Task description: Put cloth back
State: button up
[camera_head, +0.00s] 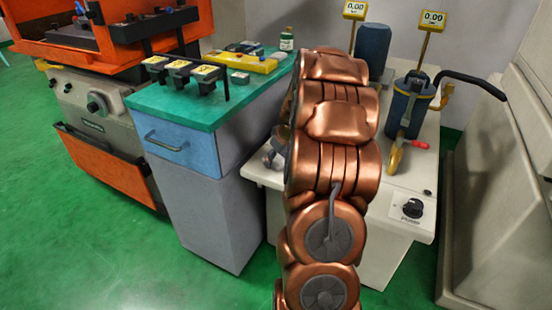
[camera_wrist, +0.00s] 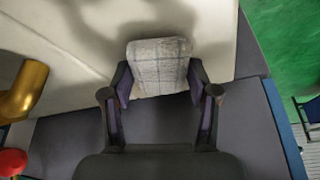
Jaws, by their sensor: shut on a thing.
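The cloth (camera_wrist: 160,62) is a small grey checked piece in the wrist view. My gripper (camera_wrist: 159,84) is shut on it, with one dark finger on each side. The cloth is over or at the edge of the pale bench top (camera_wrist: 60,60); I cannot tell whether it touches it. In the head view my copper-coloured arm stands in front of the bench. Only a small grey part of my gripper (camera_head: 272,155) shows there at the arm's left side. The cloth is hidden in that view.
A blue drawer cabinet with a green top (camera_head: 190,110) stands left, with yellow-topped boxes (camera_head: 205,73) and a bottle (camera_head: 287,40). On the white bench (camera_head: 385,190) are a dark blue cylinder (camera_head: 372,45), a blue canister (camera_head: 405,105) and yellow gauges (camera_head: 433,20). Green floor is open at left.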

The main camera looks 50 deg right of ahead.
jog(key=o, duration=1.1)
jog(key=shift+r, duration=0.25)
jog(key=v, duration=1.1)
jog(key=shift+s+r, duration=0.15)
jog(key=shift+r, duration=0.2)
